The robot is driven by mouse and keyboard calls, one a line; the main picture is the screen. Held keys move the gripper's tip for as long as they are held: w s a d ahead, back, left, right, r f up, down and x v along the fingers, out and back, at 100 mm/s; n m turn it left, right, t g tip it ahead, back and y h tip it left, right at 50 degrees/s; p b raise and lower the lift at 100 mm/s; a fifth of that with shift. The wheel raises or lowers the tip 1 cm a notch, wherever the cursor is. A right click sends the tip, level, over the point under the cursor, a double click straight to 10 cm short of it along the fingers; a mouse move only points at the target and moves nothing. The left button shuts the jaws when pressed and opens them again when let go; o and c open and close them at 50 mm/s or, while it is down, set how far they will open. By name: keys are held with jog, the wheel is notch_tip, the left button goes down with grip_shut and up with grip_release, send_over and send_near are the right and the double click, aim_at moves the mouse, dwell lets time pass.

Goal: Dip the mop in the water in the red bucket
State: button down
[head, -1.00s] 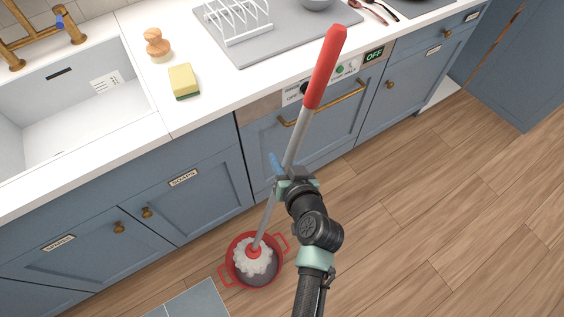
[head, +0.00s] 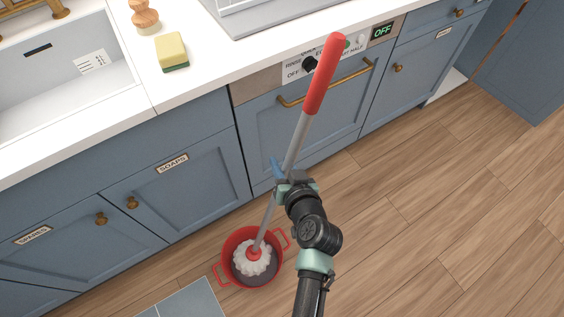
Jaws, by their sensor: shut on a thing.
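The mop (head: 298,142) has a red grip at the top, a grey shaft and a white head (head: 249,262) with a red collar. It stands tilted, its top leaning to the right. The red bucket (head: 226,250) stands on the floor and has two side handles. The mop head is inside the bucket's rim as seen from above; how deep it sits in the water is hard to tell. My gripper (head: 282,173) is shut on the grey shaft, about midway along it.
Blue cabinets (head: 190,185) and a dishwasher front with a brass handle (head: 325,85) stand just behind the mop. A yellow sponge (head: 171,50) and a wooden brush (head: 145,18) lie on the white counter. A grey-blue mat (head: 188,302) is near the bucket. The wooden floor at right is clear.

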notch_tip(320, 180, down, 8)
jog(key=b, duration=0.7)
jog(key=shift+r, duration=0.3)
dwell(0.5)
notch_tip(320, 180, up, 24)
jog(key=p, duration=2)
jog(key=shift+p, duration=0.3)
